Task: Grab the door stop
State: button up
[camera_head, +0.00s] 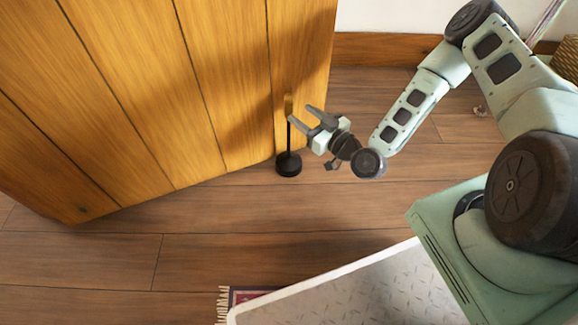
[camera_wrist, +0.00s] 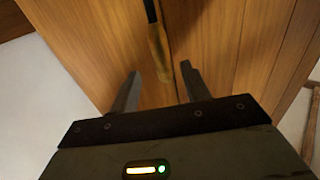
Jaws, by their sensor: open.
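The door stop (camera_head: 289,164) stands upright on the wooden floor beside the door's lower edge. It has a round black base, a thin black stem and a golden-brown upper grip. My gripper (camera_head: 300,114) is open at the height of that grip, coming from the right, its fingers pointing left toward the door. In the wrist view the door stop's grip (camera_wrist: 159,50) shows in line with the gap between my two open fingers (camera_wrist: 160,72). Whether either finger touches it I cannot tell. The base is outside the wrist view.
The plank door (camera_head: 140,90) stands close behind and left of the door stop. A wooden baseboard (camera_head: 385,48) runs along the white wall. A small object (camera_head: 480,111) lies on the floor, and a wicker item (camera_head: 567,60) is at upper right. A fringed rug (camera_head: 250,295) lies in front.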

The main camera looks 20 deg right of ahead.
aim_at(292, 109)
jog(key=shift+w+a, duration=0.25)
jog(key=shift+w, duration=0.25)
jog(key=b+x, duration=0.4)
jog(key=shift+w+a+f, duration=0.15)
jog(key=shift+w+a, duration=0.05)
jog(key=shift+a, duration=0.05)
jog(key=shift+w+a, duration=0.1)
jog(key=shift+w, duration=0.15)
grip_shut()
dwell(0.6)
jog(key=shift+r, duration=0.25)
